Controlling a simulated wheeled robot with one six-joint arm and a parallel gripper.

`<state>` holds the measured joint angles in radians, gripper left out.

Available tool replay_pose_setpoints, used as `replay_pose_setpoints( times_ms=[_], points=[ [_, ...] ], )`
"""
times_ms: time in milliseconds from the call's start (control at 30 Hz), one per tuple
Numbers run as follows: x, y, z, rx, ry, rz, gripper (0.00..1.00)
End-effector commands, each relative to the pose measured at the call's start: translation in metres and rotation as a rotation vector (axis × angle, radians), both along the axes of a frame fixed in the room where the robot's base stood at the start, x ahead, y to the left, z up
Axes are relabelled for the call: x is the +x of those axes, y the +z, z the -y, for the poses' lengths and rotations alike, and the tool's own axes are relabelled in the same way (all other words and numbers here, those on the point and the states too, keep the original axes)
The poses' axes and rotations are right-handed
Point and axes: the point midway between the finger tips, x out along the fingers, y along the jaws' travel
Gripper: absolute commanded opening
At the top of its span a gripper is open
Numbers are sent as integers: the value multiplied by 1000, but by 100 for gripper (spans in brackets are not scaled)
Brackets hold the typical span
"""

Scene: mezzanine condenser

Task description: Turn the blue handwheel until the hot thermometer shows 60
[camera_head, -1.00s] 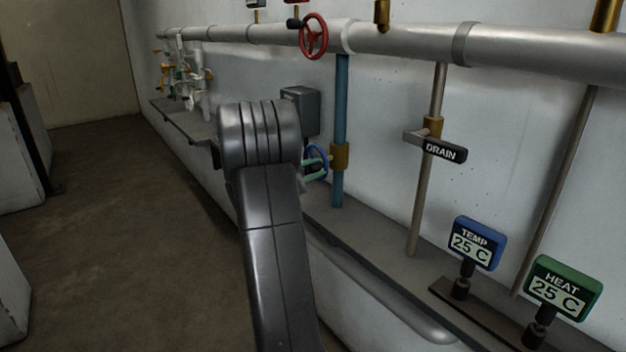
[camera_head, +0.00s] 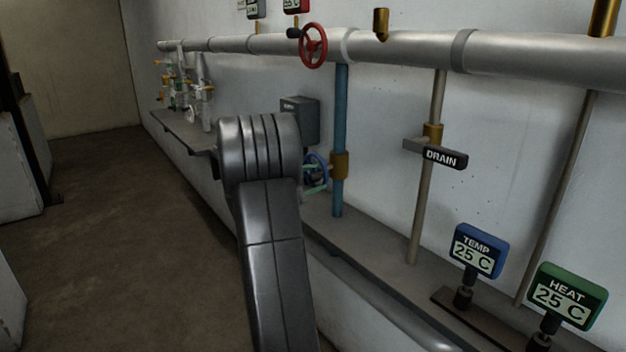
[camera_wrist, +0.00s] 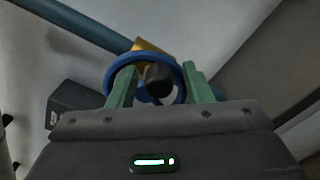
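The blue handwheel (camera_head: 323,160) sits low by the blue pipe, partly hidden behind my arm. In the wrist view the handwheel (camera_wrist: 112,70) is a blue ring with a dark round hub. My gripper (camera_wrist: 158,68) has two green fingers spread apart, one on each side of the hub. The left finger overlaps the rim; the right finger is at the right rim. Contact cannot be told. A red display (camera_head: 296,6) at the top edge may be the hot thermometer; it is partly cut off, and its small reading seems to be 55 C.
A red handwheel (camera_head: 313,46) is on the large horizontal pipe (camera_head: 400,47). A DRAIN lever (camera_head: 443,157) sticks out at right. The blue TEMP display (camera_head: 477,250) and green HEAT display (camera_head: 565,296) both read 25 C. A grey box (camera_head: 300,118) is behind my arm. Floor at left is open.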

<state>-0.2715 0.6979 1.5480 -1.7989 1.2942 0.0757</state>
Motion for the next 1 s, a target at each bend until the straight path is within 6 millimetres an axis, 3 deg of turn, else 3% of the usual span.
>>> replay_pose_setpoints(
  times_ms=[233,700,1000],
  points=[
    [-6,0,-10,0,3,0,46],
    [-63,0,-89,0,5,0,46],
    [-81,0,-111,0,0,0,46]
  ],
)
